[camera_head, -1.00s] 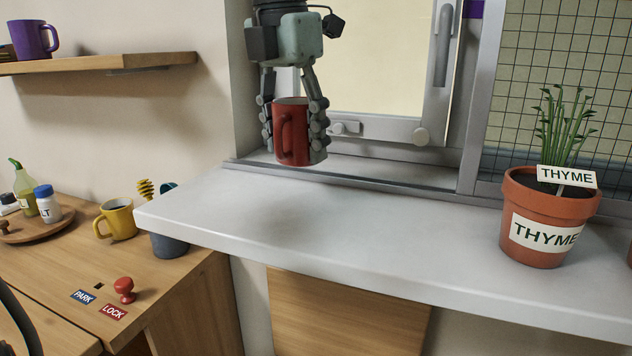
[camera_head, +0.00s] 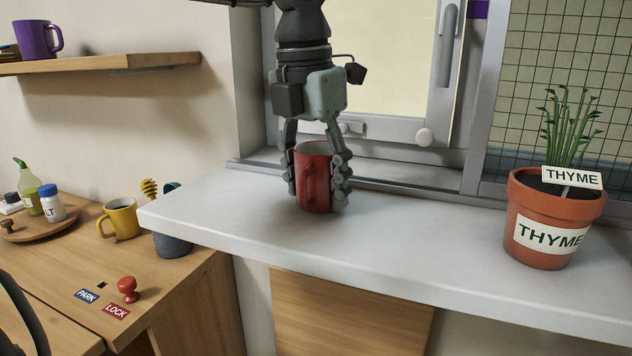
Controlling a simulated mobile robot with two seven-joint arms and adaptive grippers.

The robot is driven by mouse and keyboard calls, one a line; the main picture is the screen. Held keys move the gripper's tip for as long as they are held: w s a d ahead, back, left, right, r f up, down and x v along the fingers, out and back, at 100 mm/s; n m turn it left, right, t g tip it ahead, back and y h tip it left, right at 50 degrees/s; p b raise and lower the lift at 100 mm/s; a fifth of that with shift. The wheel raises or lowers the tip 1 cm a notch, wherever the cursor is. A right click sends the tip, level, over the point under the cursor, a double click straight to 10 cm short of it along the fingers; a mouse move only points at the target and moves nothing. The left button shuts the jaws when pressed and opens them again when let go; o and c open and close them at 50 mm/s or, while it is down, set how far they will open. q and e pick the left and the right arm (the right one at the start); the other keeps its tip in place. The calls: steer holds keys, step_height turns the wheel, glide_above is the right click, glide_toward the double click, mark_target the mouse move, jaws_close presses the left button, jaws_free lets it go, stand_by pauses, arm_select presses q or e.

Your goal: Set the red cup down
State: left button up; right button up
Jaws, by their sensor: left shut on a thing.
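The red cup (camera_head: 314,180) is upright at the white window sill (camera_head: 420,250), left of the middle of the picture. Its base appears to be on or very close to the sill; I cannot tell whether it bears on it. My left gripper (camera_head: 318,184) points down from above and is shut on the red cup, one finger on each side. The cup's handle faces the camera. My right gripper is not in view.
A potted thyme plant (camera_head: 545,225) stands on the sill at the right, with clear sill between. The window frame (camera_head: 400,130) is behind the cup. A yellow mug (camera_head: 122,220) and a red knob (camera_head: 127,287) are on the lower wooden counter (camera_head: 180,268). A purple mug (camera_head: 40,38) sits on the shelf.

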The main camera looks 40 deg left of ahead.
arm_select(q)
steer(key=o, duration=1.3)
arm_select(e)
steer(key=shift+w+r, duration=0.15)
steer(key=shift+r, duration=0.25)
arm_select(q)
steer(key=shift+r, duration=0.3)
step_height(320, 180, up, 12)
steer(key=s, duration=0.1)
steer(key=shift+s+f+p, duration=0.25)
steer(key=shift+p, duration=0.2)
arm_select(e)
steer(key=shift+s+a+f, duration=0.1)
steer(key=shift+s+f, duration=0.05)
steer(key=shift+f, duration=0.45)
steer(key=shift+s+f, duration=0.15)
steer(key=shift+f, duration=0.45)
